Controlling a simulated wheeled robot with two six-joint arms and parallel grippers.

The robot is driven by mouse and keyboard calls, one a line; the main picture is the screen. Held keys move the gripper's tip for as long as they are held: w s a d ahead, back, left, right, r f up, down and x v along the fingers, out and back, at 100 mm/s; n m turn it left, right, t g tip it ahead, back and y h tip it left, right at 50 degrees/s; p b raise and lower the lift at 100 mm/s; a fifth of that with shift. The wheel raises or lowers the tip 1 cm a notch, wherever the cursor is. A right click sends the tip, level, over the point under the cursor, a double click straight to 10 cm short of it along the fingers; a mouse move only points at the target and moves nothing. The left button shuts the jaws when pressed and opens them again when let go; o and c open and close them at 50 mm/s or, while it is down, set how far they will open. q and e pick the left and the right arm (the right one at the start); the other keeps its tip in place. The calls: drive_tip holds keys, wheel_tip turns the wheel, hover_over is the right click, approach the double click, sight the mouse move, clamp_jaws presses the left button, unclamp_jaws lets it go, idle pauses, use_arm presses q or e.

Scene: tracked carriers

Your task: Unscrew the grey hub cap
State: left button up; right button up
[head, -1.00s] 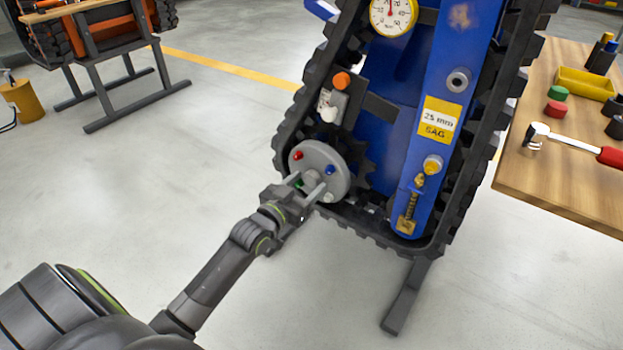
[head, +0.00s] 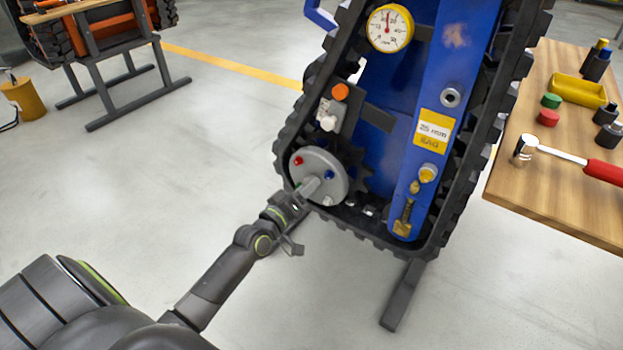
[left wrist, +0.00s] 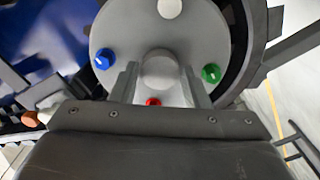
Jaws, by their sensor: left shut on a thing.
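The grey hub cap (left wrist: 160,70) is a round knob at the middle of a light grey disc (left wrist: 210,35) in the left wrist view. The disc shows in the head view (head: 321,160) at the lower left of the blue tracked carrier. My left gripper (head: 309,187) reaches it from the lower left, its fingers (left wrist: 160,82) shut on the cap's two sides. In the head view the fingers mostly hide the cap. Around it on the disc are blue (left wrist: 104,59), green (left wrist: 211,73), red (left wrist: 153,102) and white (left wrist: 170,8) knobs. My right gripper is out of view.
Black track (head: 292,140) surrounds the disc, with a toothed sprocket (head: 357,175) behind it. An orange-topped fitting (head: 340,92) sits just above. A wooden bench (head: 540,200) with a hammer (head: 565,153) stands at the right.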

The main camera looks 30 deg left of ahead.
use_arm(q)
drive_tip(key=n+p, duration=0.1)
drive_tip(key=n, duration=0.8)
drive_tip(key=shift+n, duration=0.4)
drive_tip(key=n+p, duration=0.1)
drive_tip(key=n, duration=0.8)
drive_tip(key=shift+n, duration=0.4)
